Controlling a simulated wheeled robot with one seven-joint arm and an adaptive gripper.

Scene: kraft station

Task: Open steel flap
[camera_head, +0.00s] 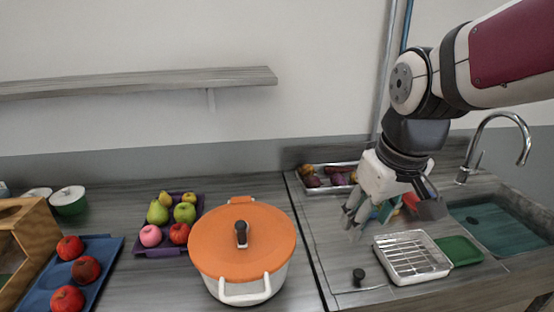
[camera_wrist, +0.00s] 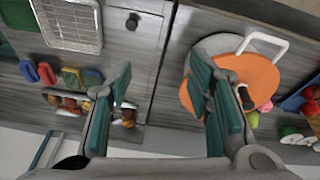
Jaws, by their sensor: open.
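My gripper (camera_head: 376,208) is open and empty above the right part of the counter. Its two fingers stand wide apart in the wrist view (camera_wrist: 160,80). A flat grey panel (camera_head: 338,262) with a thin outline is set flush in the counter, and it appears to be the steel flap, lying closed. A small black knob (camera_head: 358,276) stands near its front; the knob also shows at the top of the wrist view (camera_wrist: 132,21). My gripper is above and behind the knob, apart from it. The fingers and hand hide part of the panel's back area.
A wire rack on a tray (camera_head: 412,256) and a green tray (camera_head: 459,250) lie right of the knob. An orange-lidded pot (camera_head: 262,238) stands left. A produce tray (camera_head: 318,189) is behind, a sink (camera_head: 500,222) and tap (camera_head: 522,140) at right. Colourful items sit behind my fingers.

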